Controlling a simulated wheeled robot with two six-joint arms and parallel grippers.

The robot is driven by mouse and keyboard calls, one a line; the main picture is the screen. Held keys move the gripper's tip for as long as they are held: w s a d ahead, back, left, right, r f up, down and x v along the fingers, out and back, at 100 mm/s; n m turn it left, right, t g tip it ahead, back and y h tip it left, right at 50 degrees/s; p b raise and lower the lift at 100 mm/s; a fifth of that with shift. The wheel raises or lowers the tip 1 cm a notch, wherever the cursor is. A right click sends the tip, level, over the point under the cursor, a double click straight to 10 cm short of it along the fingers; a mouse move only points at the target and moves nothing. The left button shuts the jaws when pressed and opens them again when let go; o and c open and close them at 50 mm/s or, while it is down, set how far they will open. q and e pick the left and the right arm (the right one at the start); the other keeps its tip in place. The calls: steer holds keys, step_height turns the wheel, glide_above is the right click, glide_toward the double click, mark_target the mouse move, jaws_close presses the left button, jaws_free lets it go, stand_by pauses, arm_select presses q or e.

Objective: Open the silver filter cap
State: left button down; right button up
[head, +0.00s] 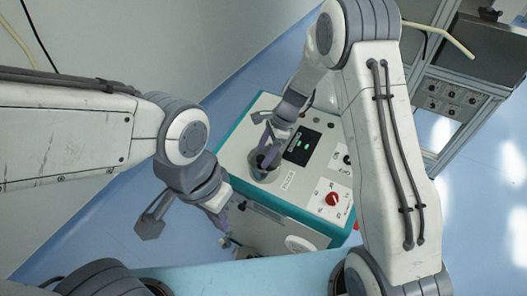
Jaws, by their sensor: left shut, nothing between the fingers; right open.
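The silver filter cap (259,177) is a round metallic piece on the top of a white machine with teal edges (240,140), beside a small printed label. My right gripper (267,158) comes down over it from above, open, with its purple-grey fingers at the cap. The fingers hide part of the cap, and I cannot tell whether they touch it. My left gripper (227,238) is shut and empty, low beside the machine's front left side.
The machine top carries a dark display (302,146) and a red knob (332,199) right of the cap. A metal cabinet (455,95) stands at the right. A pale wall is at the left, and blue floor shows between.

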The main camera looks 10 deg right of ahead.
jaws_close()
steer(key=shift+w+r, duration=0.1)
steer(key=shift+w, duration=0.05)
stand_by(1.1)
